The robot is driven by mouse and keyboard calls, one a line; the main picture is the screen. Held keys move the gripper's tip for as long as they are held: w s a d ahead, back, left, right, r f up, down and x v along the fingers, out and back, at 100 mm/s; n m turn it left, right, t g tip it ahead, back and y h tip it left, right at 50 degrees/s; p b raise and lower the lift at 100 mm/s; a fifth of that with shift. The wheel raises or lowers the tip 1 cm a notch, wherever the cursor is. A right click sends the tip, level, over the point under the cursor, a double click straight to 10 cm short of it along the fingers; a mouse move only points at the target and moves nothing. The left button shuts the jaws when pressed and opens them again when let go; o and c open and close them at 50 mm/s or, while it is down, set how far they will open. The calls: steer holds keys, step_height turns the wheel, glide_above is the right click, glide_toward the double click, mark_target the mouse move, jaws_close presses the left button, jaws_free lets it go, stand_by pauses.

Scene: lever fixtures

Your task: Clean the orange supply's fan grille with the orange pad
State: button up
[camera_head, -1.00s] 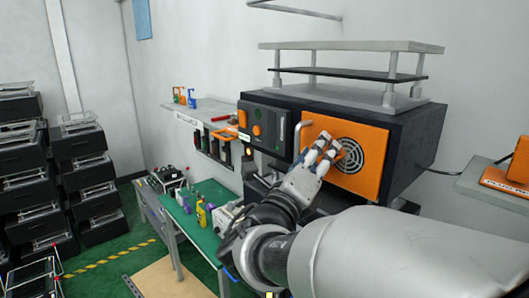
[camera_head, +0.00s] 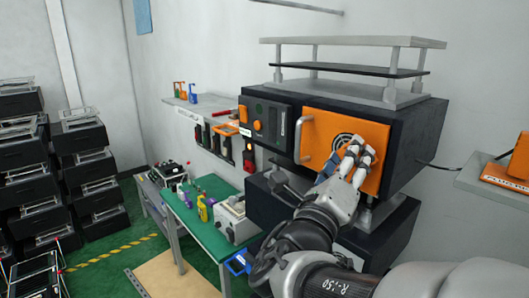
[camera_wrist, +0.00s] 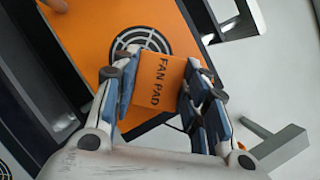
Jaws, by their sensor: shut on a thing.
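The orange supply's front panel (camera_head: 325,130) is orange, with a grey handle at its left. Its round fan grille (camera_head: 345,139) shows only at the top in the head view; my gripper covers the rest. In the wrist view the upper part of the grille (camera_wrist: 143,38) shows behind the pad. My gripper (camera_head: 357,158) is in front of the lower part of the panel. In the wrist view my gripper (camera_wrist: 160,95) is shut on the orange pad (camera_wrist: 158,82), which is marked "FAN PAD". Whether the pad touches the grille I cannot tell.
A grey shelf (camera_head: 350,42) stands on top of the supply. A green-topped table (camera_head: 205,232) with small items is at the lower left. Dark crates (camera_head: 85,170) are stacked at far left. An orange box (camera_head: 507,175) sits on a ledge at right.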

steer(key=shift+s+d, duration=0.2)
steer(key=shift+s, duration=0.15)
steer(key=shift+w, duration=0.1)
steer(key=shift+w+a+p, duration=0.25)
steer(key=shift+w+a, duration=0.5)
steer(key=shift+w, duration=0.3)
steer(key=shift+w+a+p, duration=0.3)
steer(key=shift+w+a, duration=0.5)
steer(key=shift+w, duration=0.2)
steer(key=shift+w+a+p, duration=0.25)
steer(key=shift+w+a, duration=0.5)
steer(key=shift+w, duration=0.3)
steer(key=s+a+p, duration=0.1)
steer(key=s+a, duration=0.2)
steer(key=a, duration=0.1)
steer(key=shift+s+a, duration=0.3)
steer(key=shift+a, duration=0.1)
steer(key=shift+s+a+p, duration=0.5)
steer(key=shift+s+a, duration=0.4)
steer(key=shift+a, duration=0.3)
